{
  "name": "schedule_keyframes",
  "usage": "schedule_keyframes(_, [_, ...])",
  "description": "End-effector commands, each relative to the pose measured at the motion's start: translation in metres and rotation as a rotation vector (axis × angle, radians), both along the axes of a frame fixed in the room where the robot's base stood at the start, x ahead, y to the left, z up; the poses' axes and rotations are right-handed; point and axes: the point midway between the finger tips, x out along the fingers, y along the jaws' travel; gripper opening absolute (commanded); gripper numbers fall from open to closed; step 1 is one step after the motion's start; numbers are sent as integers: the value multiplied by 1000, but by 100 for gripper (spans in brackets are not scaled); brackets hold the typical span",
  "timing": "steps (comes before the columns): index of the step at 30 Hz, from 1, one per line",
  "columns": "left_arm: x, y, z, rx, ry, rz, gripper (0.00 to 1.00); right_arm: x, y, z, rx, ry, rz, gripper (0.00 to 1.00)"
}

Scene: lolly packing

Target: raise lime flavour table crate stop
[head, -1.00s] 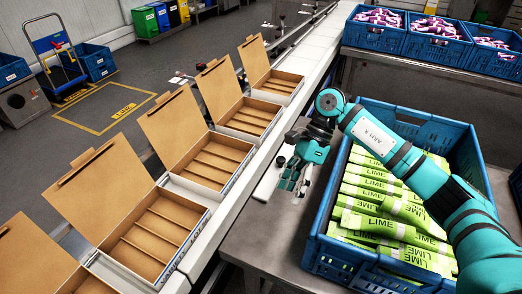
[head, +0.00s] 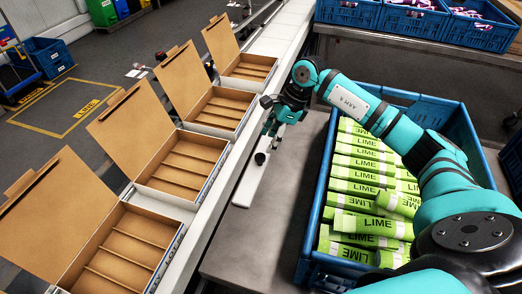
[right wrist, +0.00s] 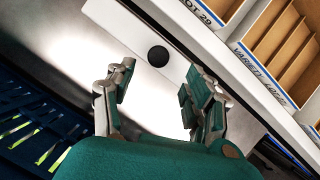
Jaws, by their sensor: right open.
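A white flat plate (head: 249,187) with a round black knob (head: 260,158) lies on the grey table, left of the blue crate (head: 316,222) of green lime packs (head: 362,224); it looks like the crate stop. My right gripper (head: 271,138) is above the plate, just beyond the knob, pointing down. In the right wrist view, the knob (right wrist: 158,56) shows past the open, empty fingers (right wrist: 158,88), apart from them. The plate's far part is hidden by the gripper. My left gripper is not in view.
Open cardboard boxes (head: 186,165) with dividers stand on the conveyor (head: 222,165) at the left. Blue crates (head: 412,20) of purple packs stand at the back right. My right arm passes over the lime crate. The table is bare in front of the plate.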

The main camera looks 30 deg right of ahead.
Motion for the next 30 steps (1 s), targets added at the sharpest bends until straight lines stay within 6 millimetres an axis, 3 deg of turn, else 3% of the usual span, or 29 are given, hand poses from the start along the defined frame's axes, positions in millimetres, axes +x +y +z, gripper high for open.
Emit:
schedule_keyframes(6, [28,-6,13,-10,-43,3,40,6,16,-38,1,2,1,54])
schedule_keyframes(10, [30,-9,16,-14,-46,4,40,9,21,-53,2,1,1,54])
schedule_keyframes(23, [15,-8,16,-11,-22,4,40,11,24,-63,0,-1,2,54])
schedule_keyframes(30, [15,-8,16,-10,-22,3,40,11,24,-63,0,0,1,23])
